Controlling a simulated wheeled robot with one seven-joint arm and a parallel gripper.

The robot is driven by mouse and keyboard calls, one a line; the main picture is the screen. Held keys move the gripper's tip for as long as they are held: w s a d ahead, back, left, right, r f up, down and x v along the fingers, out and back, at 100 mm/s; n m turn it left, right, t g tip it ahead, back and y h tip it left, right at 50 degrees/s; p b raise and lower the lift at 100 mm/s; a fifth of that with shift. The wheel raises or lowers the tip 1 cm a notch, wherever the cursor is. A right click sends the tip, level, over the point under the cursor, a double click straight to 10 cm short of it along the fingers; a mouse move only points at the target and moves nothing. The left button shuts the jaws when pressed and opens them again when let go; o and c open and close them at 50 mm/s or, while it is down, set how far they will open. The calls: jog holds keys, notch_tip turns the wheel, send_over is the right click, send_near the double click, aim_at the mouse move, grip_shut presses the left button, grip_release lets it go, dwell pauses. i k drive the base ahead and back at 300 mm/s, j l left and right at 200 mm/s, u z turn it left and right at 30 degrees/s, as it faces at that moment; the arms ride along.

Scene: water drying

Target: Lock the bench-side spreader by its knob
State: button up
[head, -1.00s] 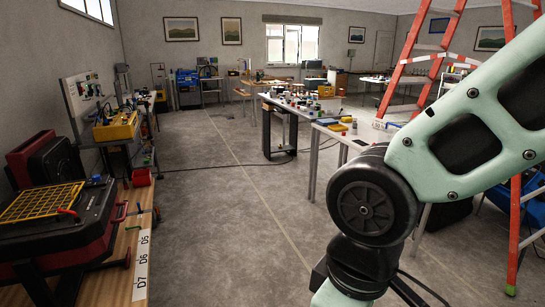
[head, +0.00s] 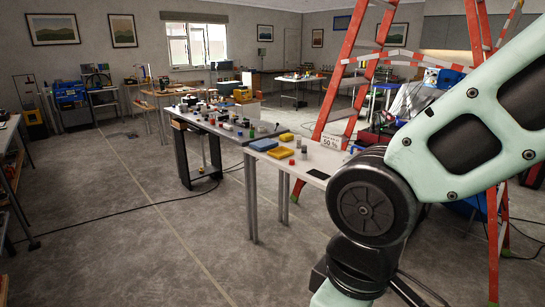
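An orange stepladder (head: 355,70) stands behind the bench at right. A blue and a yellow item (head: 281,152) lie on the bench. A dark cable (head: 150,207) crosses the floor. Open concrete floor (head: 120,250) lies ahead and left.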

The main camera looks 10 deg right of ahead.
aim_at(452, 66)
jog(key=i+l+z, duration=0.1)
jog(key=i+z, duration=0.7)
jog(key=z, duration=0.15)
jog(key=i+j+z, duration=0.25)
jog(key=i+z, duration=0.2)
jog(key=i+j+z, duration=0.15)
jog(key=i+l, duration=0.05)
